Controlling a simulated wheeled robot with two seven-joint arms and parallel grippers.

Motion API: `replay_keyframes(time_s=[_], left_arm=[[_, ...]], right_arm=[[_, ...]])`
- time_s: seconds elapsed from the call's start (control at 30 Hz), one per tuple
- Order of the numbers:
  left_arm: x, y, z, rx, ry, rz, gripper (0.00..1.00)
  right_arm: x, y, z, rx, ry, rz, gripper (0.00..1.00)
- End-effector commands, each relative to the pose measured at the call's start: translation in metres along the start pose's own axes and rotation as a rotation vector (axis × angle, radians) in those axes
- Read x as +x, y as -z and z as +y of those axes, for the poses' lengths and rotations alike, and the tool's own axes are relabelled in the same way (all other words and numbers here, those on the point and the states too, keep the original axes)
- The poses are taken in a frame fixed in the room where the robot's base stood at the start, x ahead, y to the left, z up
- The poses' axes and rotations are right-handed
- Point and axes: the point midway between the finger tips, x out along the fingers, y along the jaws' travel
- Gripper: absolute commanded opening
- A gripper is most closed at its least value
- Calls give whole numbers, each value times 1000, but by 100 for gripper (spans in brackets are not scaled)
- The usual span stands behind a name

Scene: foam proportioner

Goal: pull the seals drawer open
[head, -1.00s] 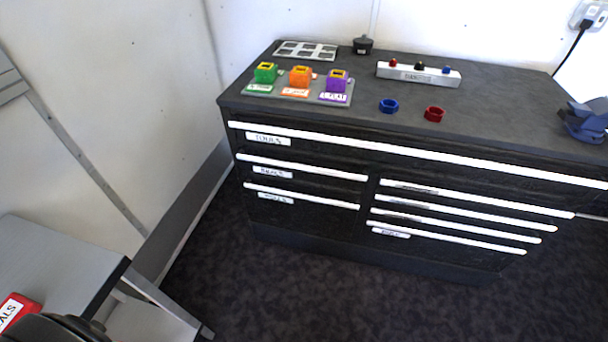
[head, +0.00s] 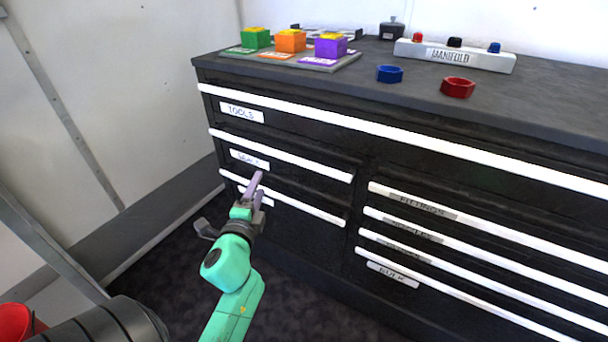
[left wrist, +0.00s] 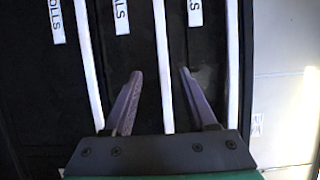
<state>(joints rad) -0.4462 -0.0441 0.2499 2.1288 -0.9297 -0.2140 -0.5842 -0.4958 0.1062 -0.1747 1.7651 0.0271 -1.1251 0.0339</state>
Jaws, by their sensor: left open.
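The seals drawer is the second one down on the left of the black cabinet and looks shut. Its white handle bar (head: 285,156) runs across its top edge, with a white label (head: 249,159) below. In the left wrist view the handle bar (left wrist: 162,60) runs between my fingers, with the label ending in "ALS" (left wrist: 120,15) beside it. My left gripper (head: 258,182) is open in front of the cabinet's left drawers, also seen in the left wrist view (left wrist: 160,74). Its fingers lie either side of the handle bar there; I cannot tell how near. My right gripper is not seen.
The tools drawer (head: 241,112) is above and another drawer handle (head: 310,210) below. More drawers (head: 480,240) fill the right side. Coloured blocks (head: 290,41), blue and red rings (head: 457,87) and a manifold (head: 455,55) stand on top. A red object (head: 18,322) is at lower left.

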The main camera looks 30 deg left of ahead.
Motion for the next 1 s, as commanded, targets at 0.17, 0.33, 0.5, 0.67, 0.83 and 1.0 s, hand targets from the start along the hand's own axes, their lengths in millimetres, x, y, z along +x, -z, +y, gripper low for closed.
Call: replay_keyframes(time_s=[0.17, 0.33, 0.5, 0.67, 0.83, 1.0], left_arm=[[24, 1, -9, 6, 10, 2, 57], [70, 1, -7, 2, 9, 2, 57], [114, 0, -6, 1, 7, 0, 57], [139, 1, -5, 0, 5, 2, 57], [145, 1, -5, 0, 3, 2, 57], [145, 1, -5, -1, 3, 2, 46]], right_arm=[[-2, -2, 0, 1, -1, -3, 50], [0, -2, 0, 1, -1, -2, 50], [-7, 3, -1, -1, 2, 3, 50], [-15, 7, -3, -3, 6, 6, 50], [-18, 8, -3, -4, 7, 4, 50], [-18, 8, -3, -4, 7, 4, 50]])
